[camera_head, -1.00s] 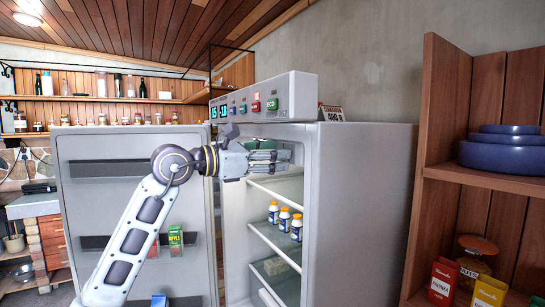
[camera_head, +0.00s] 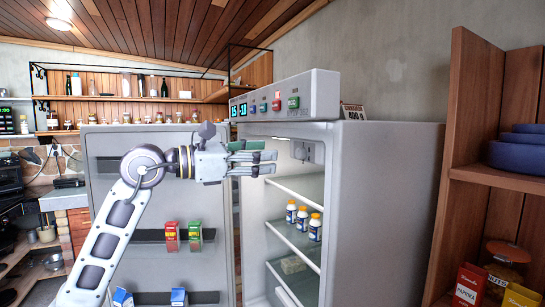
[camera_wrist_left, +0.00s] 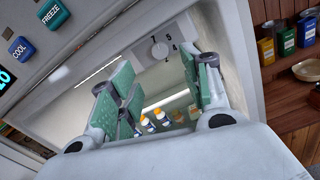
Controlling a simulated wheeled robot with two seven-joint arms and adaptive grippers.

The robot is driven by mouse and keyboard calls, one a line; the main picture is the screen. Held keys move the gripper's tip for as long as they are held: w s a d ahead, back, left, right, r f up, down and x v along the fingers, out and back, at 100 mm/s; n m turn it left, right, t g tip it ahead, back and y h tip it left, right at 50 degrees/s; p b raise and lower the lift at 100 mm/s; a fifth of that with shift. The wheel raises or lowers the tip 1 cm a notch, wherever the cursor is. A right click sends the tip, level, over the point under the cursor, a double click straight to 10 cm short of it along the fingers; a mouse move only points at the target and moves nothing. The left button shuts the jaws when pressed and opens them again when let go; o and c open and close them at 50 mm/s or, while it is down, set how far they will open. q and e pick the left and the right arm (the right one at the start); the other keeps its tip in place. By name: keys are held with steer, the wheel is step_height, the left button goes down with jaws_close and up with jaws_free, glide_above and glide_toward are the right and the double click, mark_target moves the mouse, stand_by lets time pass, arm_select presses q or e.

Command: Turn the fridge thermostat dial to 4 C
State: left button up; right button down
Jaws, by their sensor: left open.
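The thermostat is a pale box (camera_head: 308,151) high on the inner right wall of the open fridge (camera_head: 390,200). Its round dial (camera_wrist_left: 159,50) shows in the left wrist view, with numbers around it, 4 among them at the right. The dial's exact setting is too small to read. My left gripper (camera_head: 268,162) is open and empty at the fridge opening, left of the thermostat and apart from it. In the left wrist view its green-padded fingers (camera_wrist_left: 160,78) spread either side below the dial. My right gripper is not in view.
The fridge door (camera_head: 108,200) stands open at left, with cartons in its racks. Bottles (camera_head: 303,217) stand on an inner shelf below my gripper. A control panel (camera_head: 285,97) sits on top. A wooden shelf unit (camera_head: 475,170) stands right.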

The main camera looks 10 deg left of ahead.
arm_select(q)
steer(key=shift+v, duration=1.7)
steer(key=shift+c, duration=0.4)
